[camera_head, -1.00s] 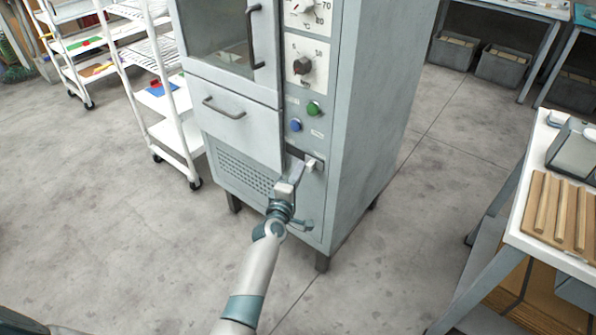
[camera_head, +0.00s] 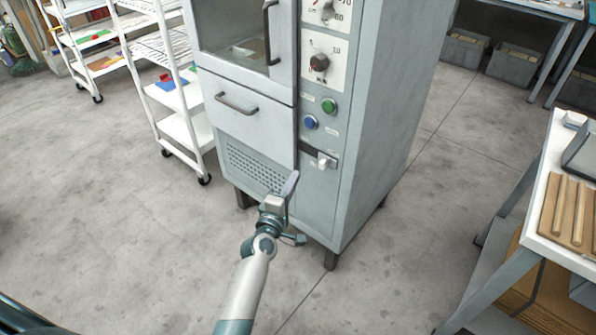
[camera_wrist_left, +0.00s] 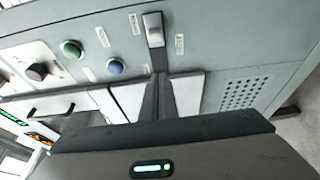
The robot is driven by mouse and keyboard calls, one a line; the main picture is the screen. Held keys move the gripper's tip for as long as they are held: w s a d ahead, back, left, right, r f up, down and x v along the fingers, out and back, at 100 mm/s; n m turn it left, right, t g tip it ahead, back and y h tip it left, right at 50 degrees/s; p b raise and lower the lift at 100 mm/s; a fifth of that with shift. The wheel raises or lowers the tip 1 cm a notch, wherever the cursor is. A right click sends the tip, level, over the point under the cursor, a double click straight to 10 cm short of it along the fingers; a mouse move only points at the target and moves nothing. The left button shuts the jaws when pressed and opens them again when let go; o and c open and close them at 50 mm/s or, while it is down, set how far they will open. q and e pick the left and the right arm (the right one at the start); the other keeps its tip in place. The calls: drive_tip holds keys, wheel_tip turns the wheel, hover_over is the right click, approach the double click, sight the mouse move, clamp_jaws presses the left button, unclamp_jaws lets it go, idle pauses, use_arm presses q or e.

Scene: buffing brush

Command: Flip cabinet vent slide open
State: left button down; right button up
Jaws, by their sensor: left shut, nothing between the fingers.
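The vent slide is a small pale knob (camera_head: 325,160) in a short dark slot on the grey cabinet's front, below the green and blue buttons. In the left wrist view the knob (camera_wrist_left: 155,38) is seen in its slot, between two small labels. My left gripper (camera_head: 290,183) is shut and empty, in front of the cabinet, below and left of the knob in the head view. It looks apart from the knob. In the left wrist view its closed fingers (camera_wrist_left: 158,98) point toward the slot. My right gripper is not in view.
The cabinet (camera_head: 385,110) has a drawer handle (camera_head: 236,104), a door handle (camera_head: 268,32), dials and a perforated vent panel (camera_head: 255,168) near the gripper. A white rack (camera_head: 190,130) stands left, a worktable (camera_head: 550,235) right. Open floor lies in front.

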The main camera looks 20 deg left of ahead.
use_arm(q)
drive_tip(key=shift+s, duration=1.1)
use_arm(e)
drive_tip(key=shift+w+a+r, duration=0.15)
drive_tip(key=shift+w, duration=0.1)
